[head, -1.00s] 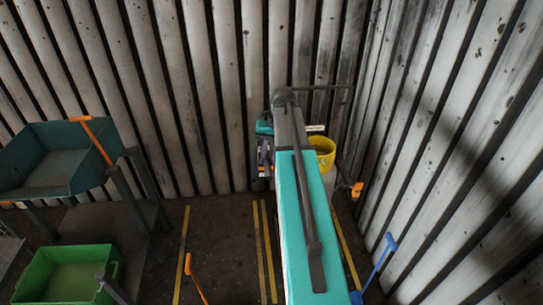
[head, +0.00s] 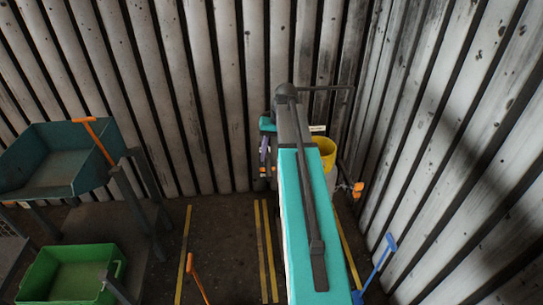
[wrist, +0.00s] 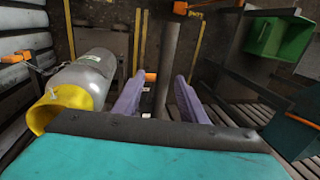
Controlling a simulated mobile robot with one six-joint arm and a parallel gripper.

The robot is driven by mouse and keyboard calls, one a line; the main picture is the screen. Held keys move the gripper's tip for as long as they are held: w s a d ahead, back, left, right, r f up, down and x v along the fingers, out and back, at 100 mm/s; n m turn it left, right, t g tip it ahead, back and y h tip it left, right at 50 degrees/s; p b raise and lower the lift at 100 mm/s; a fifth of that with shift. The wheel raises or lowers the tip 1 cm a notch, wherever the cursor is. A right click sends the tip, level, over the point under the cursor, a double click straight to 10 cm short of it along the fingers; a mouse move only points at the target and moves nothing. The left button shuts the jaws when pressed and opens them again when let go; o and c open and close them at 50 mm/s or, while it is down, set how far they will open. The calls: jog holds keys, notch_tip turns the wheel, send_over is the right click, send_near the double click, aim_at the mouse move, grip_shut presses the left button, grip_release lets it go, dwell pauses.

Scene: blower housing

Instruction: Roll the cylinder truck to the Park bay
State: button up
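The cylinder (wrist: 92,72) is grey with a yellow collar (wrist: 62,105) and lies left of my gripper in the wrist view. In the head view its yellow collar (head: 325,150) shows behind my teal arm, which hides most of the truck. My gripper (wrist: 160,78) has two purple fingers, apart. A dark bar (wrist: 167,60) shows between them, with visible gaps; I cannot tell whether it belongs to the truck. One finger also shows in the head view (head: 264,150). I cannot make out which marked bay is the Park bay.
Yellow floor lines (head: 184,255) mark strips of dark floor. An orange handle (head: 195,275) stands near the front, and a blue one (head: 382,255) by the right wall. A teal tray (head: 60,165) and a green bin (head: 75,270) are at the left. Corrugated walls close the back and right.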

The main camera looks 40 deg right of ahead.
notch_tip(320, 180, up, 12)
jog(key=s+d+p, duration=0.1)
jog(key=d+p, duration=0.1)
jog(key=p, duration=0.5)
jog(key=shift+s, duration=0.15)
jog(key=shift+f, duration=0.1)
dwell(0.4)
jog(key=s+a+f+n+g+y+b, duration=0.1)
jog(key=s+a+f+n+g+b, duration=0.15)
jog(key=a+f, duration=1.1)
jog(key=s+a+f+n+g+b, duration=0.1)
jog(key=s+a+f+g+b, duration=0.15)
jog(key=a+f, duration=1.15)
jog(key=s+a+f+n+g+h+b, duration=0.1)
jog(key=s+a+f+b, duration=0.1)
jog(key=s+f, duration=1.1)
jog(key=s+a+f+n+g+h+b, duration=0.1)
jog(key=s+a+f, duration=0.4)
jog(key=s+f, duration=0.8)
jog(key=shift+s+a+f+n+h+b, duration=0.25)
jog(key=shift+s+f+n+h+b, duration=0.15)
jog(key=shift+f+b, duration=0.4)
